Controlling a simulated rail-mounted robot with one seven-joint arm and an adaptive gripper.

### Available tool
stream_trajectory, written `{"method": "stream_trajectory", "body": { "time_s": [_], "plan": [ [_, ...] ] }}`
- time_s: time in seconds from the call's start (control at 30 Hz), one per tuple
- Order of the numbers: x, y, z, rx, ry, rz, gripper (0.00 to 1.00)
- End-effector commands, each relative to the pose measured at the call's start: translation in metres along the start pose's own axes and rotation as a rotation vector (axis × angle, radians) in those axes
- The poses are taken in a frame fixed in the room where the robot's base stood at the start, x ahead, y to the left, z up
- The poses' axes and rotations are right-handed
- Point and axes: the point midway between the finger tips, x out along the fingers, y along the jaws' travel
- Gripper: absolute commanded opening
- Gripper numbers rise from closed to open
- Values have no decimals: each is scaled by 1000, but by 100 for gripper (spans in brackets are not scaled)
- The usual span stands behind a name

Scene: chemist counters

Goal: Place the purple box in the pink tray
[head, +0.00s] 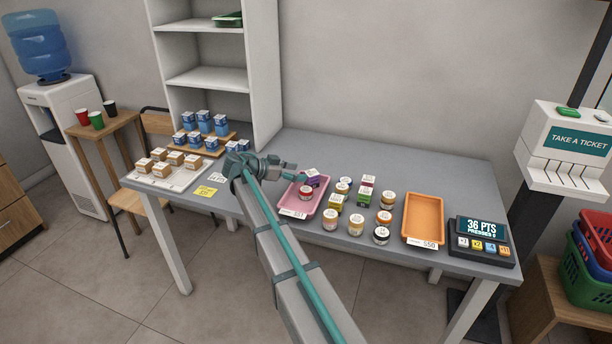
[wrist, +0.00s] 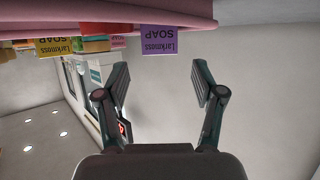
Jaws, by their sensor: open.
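The purple box (head: 313,178), a small soap carton, appears to stand inside the far end of the pink tray (head: 290,207). In the wrist view, which is upside down, the purple box (wrist: 159,40) shows its soap label, with its base hidden by the pink tray's rim (wrist: 110,27). My gripper (head: 293,171) is open and empty at the tray's far left side, pointing toward the purple box. In the wrist view the open fingers (wrist: 158,66) have a clear gap between them and the box.
Several jars and cartons (head: 358,205) stand right of the pink tray. An orange tray (head: 424,218) and a points display (head: 480,240) are farther right. Blue boxes (head: 205,128) and orange-and-white boxes (head: 168,161) stand at the left. The counter behind the trays is clear.

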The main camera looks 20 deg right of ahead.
Motion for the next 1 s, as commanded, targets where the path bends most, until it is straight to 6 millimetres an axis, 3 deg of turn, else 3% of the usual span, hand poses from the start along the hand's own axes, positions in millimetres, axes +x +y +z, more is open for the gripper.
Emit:
{"method": "stream_trajectory", "body": {
  "time_s": [0.2,0.4,1.0],
  "plan": [
    [-41,-1,1,0,0,-3,68],
    [-62,0,0,0,0,-1,68],
    [-64,-1,1,-7,-10,-5,68]
  ]
}}
